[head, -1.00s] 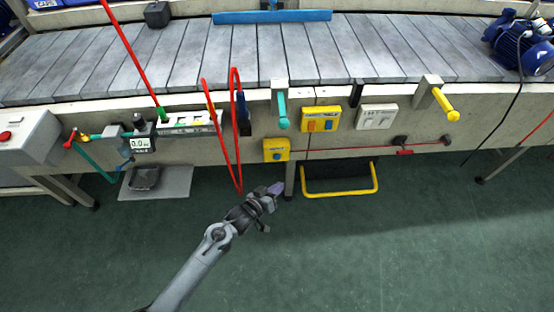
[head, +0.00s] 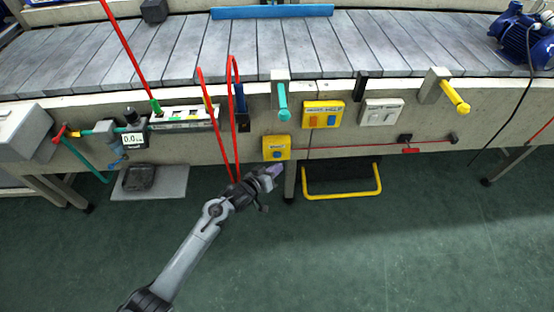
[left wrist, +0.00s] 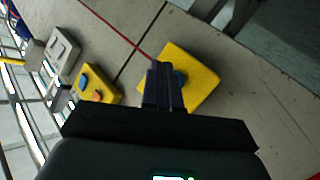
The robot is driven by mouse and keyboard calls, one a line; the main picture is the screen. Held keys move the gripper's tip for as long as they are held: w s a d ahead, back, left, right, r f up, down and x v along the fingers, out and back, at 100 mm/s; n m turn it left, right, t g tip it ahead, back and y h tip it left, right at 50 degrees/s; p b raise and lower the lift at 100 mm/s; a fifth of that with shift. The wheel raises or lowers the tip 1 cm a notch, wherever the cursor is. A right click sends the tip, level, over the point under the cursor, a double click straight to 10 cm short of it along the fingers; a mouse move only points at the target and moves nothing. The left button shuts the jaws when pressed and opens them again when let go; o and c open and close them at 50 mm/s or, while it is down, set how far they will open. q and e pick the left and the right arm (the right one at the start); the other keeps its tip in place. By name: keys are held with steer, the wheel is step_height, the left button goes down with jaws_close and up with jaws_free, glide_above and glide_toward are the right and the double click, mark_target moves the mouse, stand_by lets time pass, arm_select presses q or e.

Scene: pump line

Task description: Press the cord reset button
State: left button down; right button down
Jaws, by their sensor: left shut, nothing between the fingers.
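The small yellow box (head: 286,142) with a round blue button (head: 277,154) is fixed to the conveyor's front side, at the end of the thin red cord (head: 350,147). My left gripper (head: 272,171) is shut and empty, just below this box in the head view. In the left wrist view the yellow box (left wrist: 200,72) lies right ahead of the shut fingertips (left wrist: 163,68). They cover part of the blue button (left wrist: 180,77). I cannot tell whether they touch it. My right gripper is not in view.
A larger yellow box (head: 322,114) with orange and blue buttons and a grey switch box (head: 381,112) are up to the right. A red hose (head: 235,110) hangs close to my left gripper. A yellow-framed step (head: 342,195) stands below right.

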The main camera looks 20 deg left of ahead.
arm_select(q)
steer(key=shift+w+a+r, duration=0.1)
steer(key=shift+w+a, duration=0.2)
steer(key=shift+w, duration=0.4)
steer(key=shift+w, duration=0.1)
stand_by(1.6)
steer(key=shift+w+a, duration=0.2)
steer(key=shift+w, duration=0.1)
steer(key=shift+w+a+b, duration=0.2)
steer(key=shift+w+b, duration=0.1)
steer(key=shift+w, duration=0.1)
stand_by(0.8)
steer(key=shift+s, duration=0.1)
stand_by(0.3)
steer(key=shift+s+d+p, duration=0.4)
steer(key=shift+s+p, duration=0.3)
steer(key=shift+p, duration=0.35)
